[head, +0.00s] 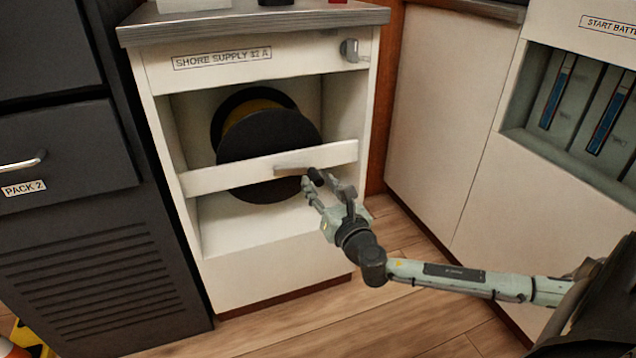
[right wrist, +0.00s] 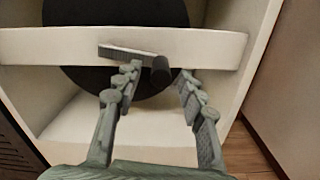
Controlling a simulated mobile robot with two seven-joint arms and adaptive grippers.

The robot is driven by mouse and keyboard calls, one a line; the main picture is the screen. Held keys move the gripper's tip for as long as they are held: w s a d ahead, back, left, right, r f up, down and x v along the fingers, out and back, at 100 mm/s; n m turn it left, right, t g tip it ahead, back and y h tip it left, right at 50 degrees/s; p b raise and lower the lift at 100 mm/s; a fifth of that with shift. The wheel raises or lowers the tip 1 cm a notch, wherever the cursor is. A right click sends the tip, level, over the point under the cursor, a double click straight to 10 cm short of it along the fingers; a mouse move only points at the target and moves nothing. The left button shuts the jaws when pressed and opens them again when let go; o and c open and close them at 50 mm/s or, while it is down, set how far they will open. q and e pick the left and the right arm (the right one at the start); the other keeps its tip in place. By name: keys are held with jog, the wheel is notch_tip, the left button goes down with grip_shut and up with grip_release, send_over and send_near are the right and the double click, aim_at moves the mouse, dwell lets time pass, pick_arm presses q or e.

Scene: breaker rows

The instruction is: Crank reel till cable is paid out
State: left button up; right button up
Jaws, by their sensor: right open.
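The cable reel (head: 268,140) has black flanges with yellow cable between them. It sits inside an open white cabinet labelled SHORE SUPPLY 32 A (head: 222,58). A white crossbar (head: 230,177) runs in front of it. The crank is a grey arm (head: 293,170) with a dark knob (head: 315,177) at its right end. In the right wrist view the knob (right wrist: 161,70) lies just beyond and between the fingertips. My right gripper (head: 322,190) is open around the near side of the knob, with no grip on it. My left gripper is out of view.
A round grey knob (head: 350,50) is on the cabinet's upper right front. A dark drawer unit (head: 70,150) stands on the left. White panels (head: 440,110) and a battery bay (head: 575,105) are on the right. Wooden floor (head: 400,235) is open in front.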

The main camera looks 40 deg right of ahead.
jog(key=shift+x, duration=1.15)
grip_shut()
